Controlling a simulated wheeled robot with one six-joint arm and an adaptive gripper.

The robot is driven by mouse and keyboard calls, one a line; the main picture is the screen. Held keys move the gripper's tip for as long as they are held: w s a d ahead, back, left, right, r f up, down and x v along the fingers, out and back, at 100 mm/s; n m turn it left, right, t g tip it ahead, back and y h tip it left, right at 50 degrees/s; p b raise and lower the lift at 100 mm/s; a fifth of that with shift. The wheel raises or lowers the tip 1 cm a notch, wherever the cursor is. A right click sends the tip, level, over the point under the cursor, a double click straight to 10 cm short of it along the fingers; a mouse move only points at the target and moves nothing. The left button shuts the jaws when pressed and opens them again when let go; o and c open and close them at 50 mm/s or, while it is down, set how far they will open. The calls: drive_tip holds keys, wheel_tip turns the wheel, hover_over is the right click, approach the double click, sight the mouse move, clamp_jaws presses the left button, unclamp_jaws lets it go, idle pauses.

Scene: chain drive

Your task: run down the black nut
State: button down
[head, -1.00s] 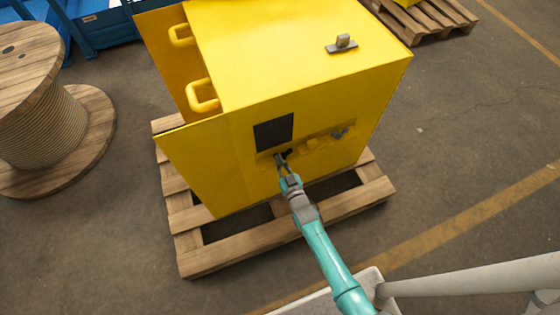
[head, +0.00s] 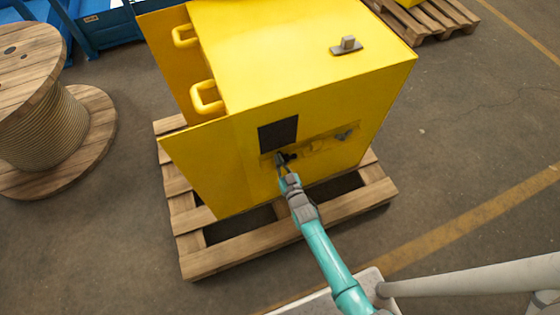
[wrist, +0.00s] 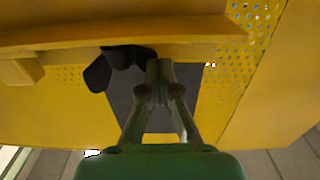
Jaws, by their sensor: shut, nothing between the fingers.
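The black nut (wrist: 97,75) shows in the wrist view as a dark faceted shape, just left of my gripper's fingertips, under a yellow ledge. In the head view it is a small dark spot (head: 291,156) on the front of the yellow machine (head: 215,165), beside the fingertips. My gripper (head: 281,158) is shut with nothing between its fingers. In the wrist view its fingertips (wrist: 160,75) are together and beside the dark shape. I cannot tell whether they touch it. The nut's far side and its stud are hidden.
The machine stands on a wooden pallet (head: 230,258). A dark panel (head: 278,134) is above my gripper. A yellow ledge (wrist: 110,35) and a perforated guard (wrist: 250,40) are close to the fingers. A cable spool (head: 45,140) stands at left.

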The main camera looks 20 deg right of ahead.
drive_tip(key=shift+w+a, duration=0.15)
drive_tip(key=shift+w, duration=0.7)
idle(0.5)
